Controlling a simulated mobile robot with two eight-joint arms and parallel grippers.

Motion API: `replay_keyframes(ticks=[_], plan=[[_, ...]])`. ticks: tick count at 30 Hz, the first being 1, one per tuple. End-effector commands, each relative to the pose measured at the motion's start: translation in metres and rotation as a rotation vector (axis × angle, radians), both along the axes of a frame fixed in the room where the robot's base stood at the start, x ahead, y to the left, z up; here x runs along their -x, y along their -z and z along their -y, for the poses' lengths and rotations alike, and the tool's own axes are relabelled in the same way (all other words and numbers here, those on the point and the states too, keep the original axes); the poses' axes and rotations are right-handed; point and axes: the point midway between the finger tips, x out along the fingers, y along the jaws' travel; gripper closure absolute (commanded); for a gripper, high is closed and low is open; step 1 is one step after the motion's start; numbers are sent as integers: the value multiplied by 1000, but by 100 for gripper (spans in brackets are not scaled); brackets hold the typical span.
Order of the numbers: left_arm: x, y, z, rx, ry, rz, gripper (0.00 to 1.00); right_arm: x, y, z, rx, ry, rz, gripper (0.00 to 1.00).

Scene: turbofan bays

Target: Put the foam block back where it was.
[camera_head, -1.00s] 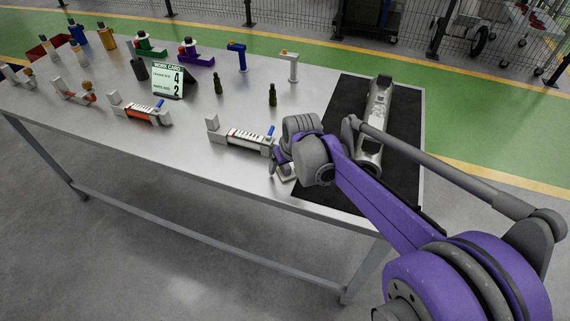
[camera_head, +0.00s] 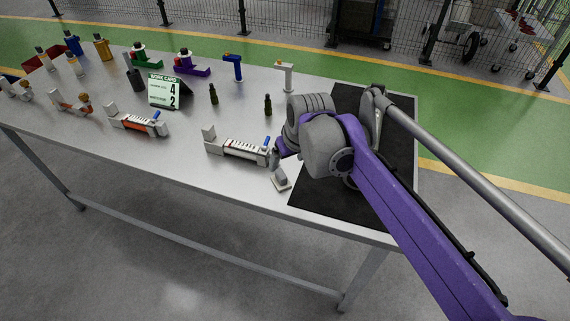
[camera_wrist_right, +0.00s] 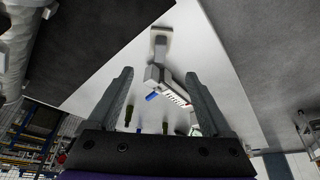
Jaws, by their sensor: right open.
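A small pale grey block on a white base (camera_head: 281,180) stands near the table's front edge, just left of the black mat; I take it to be the foam block, but cannot tell for sure. It also shows in the right wrist view (camera_wrist_right: 160,43), beyond the fingertips. My right gripper (camera_wrist_right: 158,76) is open, with nothing held between its fingers. In the head view my right wrist (camera_head: 322,145) is above the mat's left side and hides most of the gripper. My left gripper is not in view.
A white device with a blue lever (camera_head: 240,148) lies just left of the block.

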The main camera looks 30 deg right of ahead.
Motion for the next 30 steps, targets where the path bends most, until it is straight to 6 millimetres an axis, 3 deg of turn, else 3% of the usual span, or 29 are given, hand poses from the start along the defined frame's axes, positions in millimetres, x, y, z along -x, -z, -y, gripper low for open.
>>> replay_keyframes(ticks=[5,8,11,15,21,24,30], plan=[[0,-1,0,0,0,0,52,4,-5,-2,-1,-1,0,16],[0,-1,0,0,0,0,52,19,3,-14,0,-11,4,16],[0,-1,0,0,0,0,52,52,25,-38,0,-29,11,16],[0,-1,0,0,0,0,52,111,68,-72,-3,-55,26,16],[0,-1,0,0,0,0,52,170,118,-95,-6,-78,44,16],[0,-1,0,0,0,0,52,181,128,-98,-6,-82,48,16],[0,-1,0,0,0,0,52,182,129,-99,-7,-80,49,16]])
